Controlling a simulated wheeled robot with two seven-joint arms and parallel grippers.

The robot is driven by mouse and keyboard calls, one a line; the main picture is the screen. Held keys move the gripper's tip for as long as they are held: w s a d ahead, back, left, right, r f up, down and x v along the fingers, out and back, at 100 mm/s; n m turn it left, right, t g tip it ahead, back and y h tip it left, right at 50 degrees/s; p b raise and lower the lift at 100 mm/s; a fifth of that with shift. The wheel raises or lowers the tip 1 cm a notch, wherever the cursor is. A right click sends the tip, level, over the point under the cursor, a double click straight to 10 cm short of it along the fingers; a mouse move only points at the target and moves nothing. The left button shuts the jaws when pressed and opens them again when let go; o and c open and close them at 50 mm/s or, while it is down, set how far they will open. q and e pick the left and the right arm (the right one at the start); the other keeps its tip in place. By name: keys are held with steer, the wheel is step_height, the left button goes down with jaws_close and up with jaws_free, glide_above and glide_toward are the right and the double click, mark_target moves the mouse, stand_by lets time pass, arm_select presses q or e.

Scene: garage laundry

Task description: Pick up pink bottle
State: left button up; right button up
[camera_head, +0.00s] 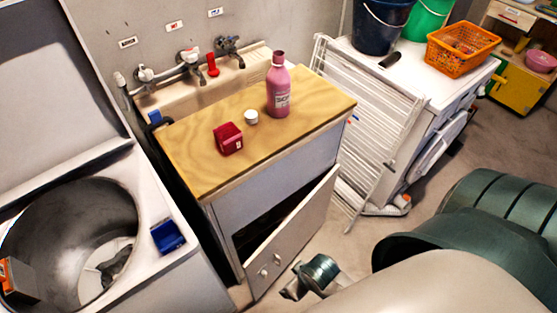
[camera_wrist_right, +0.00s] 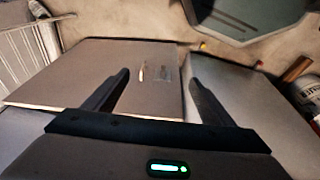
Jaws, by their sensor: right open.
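The pink bottle (camera_head: 279,91) stands upright on the wooden top of the cabinet, near its back edge, with a dark red cap and a pale label. It does not show in the right wrist view. My right gripper (camera_wrist_right: 158,77) is open in the right wrist view, with nothing between its fingers. It faces a flat grey cabinet panel with small handles. In the head view my right arm comes in from the lower right, low in front of the cabinet and well below the bottle. My left gripper is not in view.
A white round item (camera_head: 251,117) and a red box (camera_head: 228,139) share the wooden top (camera_head: 187,165). The cabinet door (camera_head: 291,239) hangs open. A white drying rack (camera_head: 366,132) stands right of the cabinet. An open washer drum (camera_head: 75,215) is at left.

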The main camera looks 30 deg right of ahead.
step_height(320, 180, up, 8)
steer(key=w+t, duration=0.1)
steer(key=w, duration=0.1)
steer(key=m+t+h, duration=0.6)
steer(key=t+h, duration=0.1)
steer(key=t, duration=0.6)
glide_toward(279, 91)
steer(key=v, duration=0.4)
steer(key=shift+r, duration=0.2)
steer(key=shift+w, duration=0.1)
steer(key=p+x, duration=0.4)
steer(key=x, duration=0.6)
steer(key=shift+w+d, duration=0.2)
steer(key=shift+w, duration=0.1)
steer(key=shift+w+d+f+p, duration=0.2)
steer(key=shift+w+d+p, duration=0.1)
steer(key=shift+w, duration=0.35)
